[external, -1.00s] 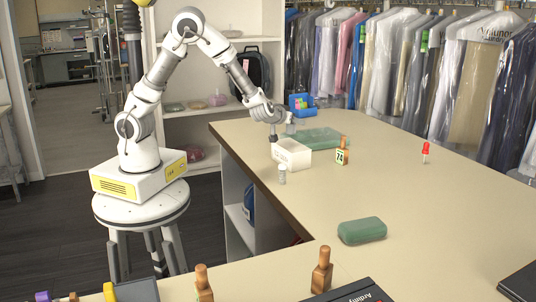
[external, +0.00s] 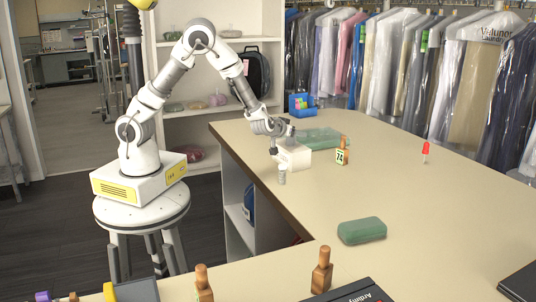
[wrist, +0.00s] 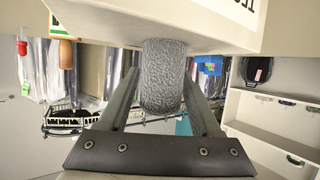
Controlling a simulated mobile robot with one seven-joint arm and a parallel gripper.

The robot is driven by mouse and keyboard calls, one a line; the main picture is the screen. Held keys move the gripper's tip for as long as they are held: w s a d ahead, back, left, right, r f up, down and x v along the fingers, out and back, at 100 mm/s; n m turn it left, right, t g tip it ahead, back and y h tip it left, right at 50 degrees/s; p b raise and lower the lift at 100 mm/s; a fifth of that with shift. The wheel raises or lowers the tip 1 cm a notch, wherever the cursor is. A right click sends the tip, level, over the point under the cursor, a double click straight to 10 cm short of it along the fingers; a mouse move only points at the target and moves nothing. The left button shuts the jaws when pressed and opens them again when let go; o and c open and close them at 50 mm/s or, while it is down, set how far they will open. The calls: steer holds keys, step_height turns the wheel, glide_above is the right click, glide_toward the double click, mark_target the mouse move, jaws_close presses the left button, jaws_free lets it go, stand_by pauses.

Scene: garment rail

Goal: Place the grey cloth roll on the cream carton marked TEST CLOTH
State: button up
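The cream carton (external: 294,158) stands on the counter near its left edge. In the wrist view the carton (wrist: 215,22) fills the top, with part of its black lettering cut off at the frame edge. The grey cloth roll (wrist: 163,80) is between the two fingers of my gripper (wrist: 163,72), and both fingertips appear to press its sides. Its far end overlaps the carton's edge in the picture; I cannot tell if they touch. In the external view my gripper (external: 281,143) is low over the carton, and the roll is not clearly distinguishable.
A small bottle (external: 282,175) stands just in front of the carton. A green slab (external: 318,138) lies behind it, and a wooden-topped item tagged 74 (external: 342,152) is to the right. A blue bin (external: 301,105) is at the back.

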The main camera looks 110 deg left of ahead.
steer(key=shift+o, duration=0.2)
steer(key=shift+r, duration=0.3)
steer(key=p+v, duration=0.1)
steer(key=v, duration=1.1)
steer(key=shift+p, duration=0.3)
steer(key=shift+f, duration=0.1)
